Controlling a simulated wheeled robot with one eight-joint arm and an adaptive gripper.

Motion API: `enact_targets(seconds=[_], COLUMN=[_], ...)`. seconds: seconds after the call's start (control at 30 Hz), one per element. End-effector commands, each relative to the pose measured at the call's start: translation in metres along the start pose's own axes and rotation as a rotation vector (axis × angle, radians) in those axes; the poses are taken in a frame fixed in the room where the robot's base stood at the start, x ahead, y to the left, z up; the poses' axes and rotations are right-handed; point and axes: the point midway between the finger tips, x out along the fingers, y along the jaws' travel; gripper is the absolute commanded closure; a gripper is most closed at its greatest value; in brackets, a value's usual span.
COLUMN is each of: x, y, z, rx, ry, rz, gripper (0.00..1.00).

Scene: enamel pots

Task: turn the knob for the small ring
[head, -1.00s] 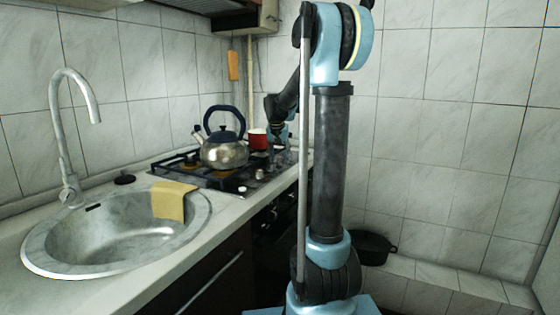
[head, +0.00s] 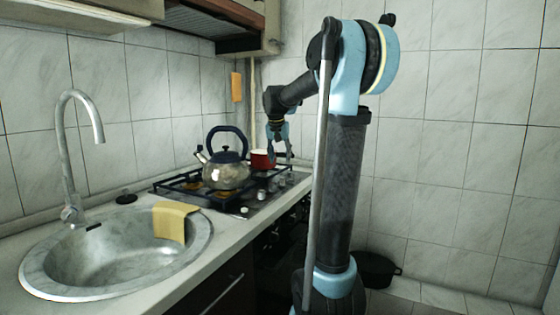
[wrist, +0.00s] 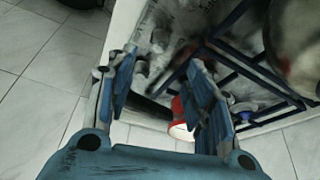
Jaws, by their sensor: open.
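The black gas hob (head: 240,203) has a row of pale knobs (head: 262,194) along its right side, before the front edge of the counter. Which knob serves the small ring I cannot tell. My gripper (head: 281,156) hangs pointing down above the far end of that row. In the wrist view my gripper (wrist: 163,75) is open and empty, its two fingers apart. Some blurred knobs (wrist: 139,69) show beside the left finger and between the fingers; I see no contact.
A steel kettle (head: 226,176) stands on the hob's near grate. A red pot (head: 262,159) is behind it, close to my gripper. The sink (head: 110,262) with a yellow cloth (head: 172,222) is at the left. A black pot (head: 375,268) sits low at the right.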

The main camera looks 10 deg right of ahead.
Motion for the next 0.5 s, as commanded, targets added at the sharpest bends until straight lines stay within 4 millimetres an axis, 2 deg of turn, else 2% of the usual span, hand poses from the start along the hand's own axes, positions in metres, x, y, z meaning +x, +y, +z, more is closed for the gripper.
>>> enact_targets(seconds=[0.27, 0.5], x=[-0.002, -0.01], y=[-0.005, -0.024], z=[-0.004, -0.018], rx=[0.071, 0.361], ry=[-0.02, -0.069], rz=[0.022, 0.128], gripper=[0.52, 0.52])
